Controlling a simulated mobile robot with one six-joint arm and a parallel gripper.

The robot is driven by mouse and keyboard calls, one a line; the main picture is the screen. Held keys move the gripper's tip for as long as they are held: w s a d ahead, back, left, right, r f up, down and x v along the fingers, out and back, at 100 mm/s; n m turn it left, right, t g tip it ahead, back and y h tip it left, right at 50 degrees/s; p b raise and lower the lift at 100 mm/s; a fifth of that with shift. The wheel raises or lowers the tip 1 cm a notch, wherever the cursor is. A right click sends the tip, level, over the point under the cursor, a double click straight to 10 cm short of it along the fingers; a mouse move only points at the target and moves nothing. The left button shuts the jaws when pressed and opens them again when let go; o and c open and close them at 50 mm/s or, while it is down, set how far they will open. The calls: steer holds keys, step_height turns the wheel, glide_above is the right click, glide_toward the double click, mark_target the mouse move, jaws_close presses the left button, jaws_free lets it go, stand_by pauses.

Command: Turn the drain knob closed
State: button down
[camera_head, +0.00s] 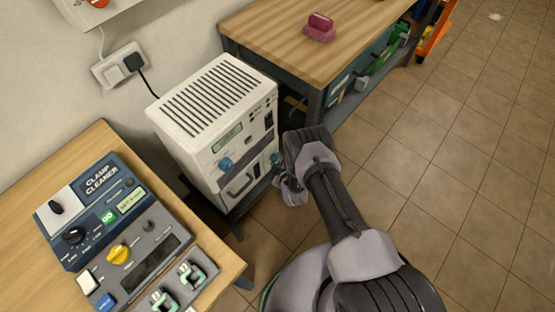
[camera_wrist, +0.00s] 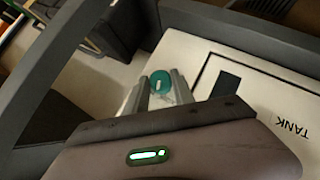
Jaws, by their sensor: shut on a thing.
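In the head view a bit of the teal knob (camera_head: 274,158) shows at the machine's lower right, beside my gripper (camera_head: 280,172). In the wrist view my gripper (camera_wrist: 161,90) has its two grey fingers on either side of the knob, shut on it. A small pale mark shows on the knob's face. The word TANK is printed on the white panel (camera_wrist: 265,85) to the right. My arm hides the floor right of the machine.
A clamp cleaner (camera_head: 105,215) with knobs and clamps stands on a wooden table (camera_head: 75,150) at the left. A workbench (camera_head: 285,45) behind the machine bears a dark red object (camera_head: 319,27). Tiled floor (camera_head: 450,150) is open at the right.

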steer(key=shift+s+a+f+n+t+h+b, duration=0.15)
steer(key=shift+n+t+h+b, duration=0.1)
steer(key=shift+n+t, duration=0.2)
steer(key=shift+d+f+n+t+h+b, duration=0.15)
steer(key=shift+n+t+b, duration=0.15)
steer(key=shift+t, duration=0.25)
steer(key=shift+a+n+t+h+b, duration=0.15)
steer(key=shift+n+t+h+b, duration=0.25)
steer(key=shift+t, duration=0.3)
steer(key=shift+n, duration=0.25)
steer(key=c, duration=1.1)
jaws_free()
steer(key=shift+o, duration=0.2)
steer(key=shift+r, duration=0.1)
